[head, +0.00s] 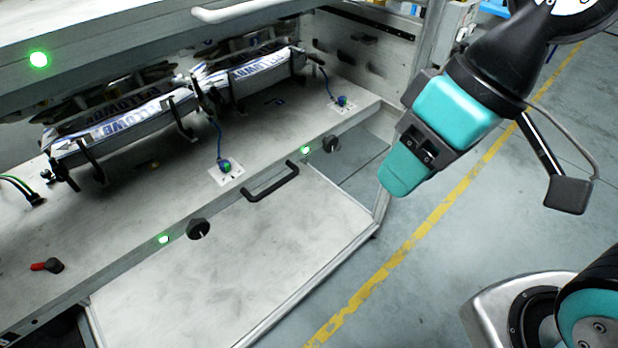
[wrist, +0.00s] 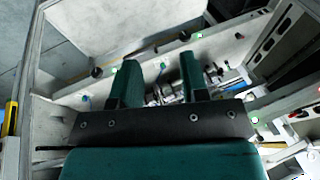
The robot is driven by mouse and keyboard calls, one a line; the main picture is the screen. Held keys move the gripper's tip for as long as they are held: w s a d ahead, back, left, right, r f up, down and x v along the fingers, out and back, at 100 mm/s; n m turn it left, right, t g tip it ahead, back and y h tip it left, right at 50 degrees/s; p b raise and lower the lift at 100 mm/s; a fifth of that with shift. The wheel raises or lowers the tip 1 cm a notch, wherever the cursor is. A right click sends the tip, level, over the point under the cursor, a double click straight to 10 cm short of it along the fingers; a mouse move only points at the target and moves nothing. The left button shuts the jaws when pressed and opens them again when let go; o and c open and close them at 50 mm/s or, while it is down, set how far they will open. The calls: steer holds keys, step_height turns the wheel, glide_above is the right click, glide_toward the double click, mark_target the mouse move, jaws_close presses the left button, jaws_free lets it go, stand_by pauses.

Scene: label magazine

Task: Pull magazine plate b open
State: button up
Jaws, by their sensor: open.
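The white shelf plate (head: 130,195) carries label magazines and spans the left and middle of the head view. Its front rail has a black bar handle (head: 270,182), with a dark knob and a green light on either side. No letter marks it, so I cannot tell which plate is b. My gripper (head: 400,172) hangs to the right of the handle, clear of it and touching nothing. In the wrist view my gripper (wrist: 158,62) shows two teal fingers apart with nothing held between them. The handle is not clear in the wrist view.
An upper plate edge with a pale handle (head: 240,10) overhangs at the top. A white panel (head: 230,265) lies below the rail. The floor at right is open, with a yellow line.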

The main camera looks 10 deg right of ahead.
steer(key=w+a+f+m+t+y+b, duration=0.1)
steer(key=w+f+m+t+b, duration=0.25)
steer(key=f+b, duration=0.5)
steer(key=w+a+f+m+t+y+b, duration=0.15)
steer(key=w+f+m+b, duration=0.25)
steer(key=f+b, duration=0.45)
steer(key=m+t+y+b, duration=0.2)
steer(key=m+t+b, duration=0.7)
steer(key=b, duration=1.1)
glide_toward(278, 182)
steer(key=shift+m+g, duration=0.65)
steer(key=shift+g, duration=0.05)
steer(key=p+x, duration=0.3)
steer(key=p, duration=0.5)
steer(key=p+x, duration=0.2)
steer(key=p, duration=0.6)
steer(key=p+x, duration=0.3)
steer(key=p, duration=0.5)
steer(key=shift+w+r, duration=0.3)
steer(key=shift+w, duration=0.2)
steer(key=shift+w+a+f+p, duration=0.35)
steer(key=shift+w+f+p, duration=0.1)
steer(key=shift+p, duration=0.15)
jaws_close()
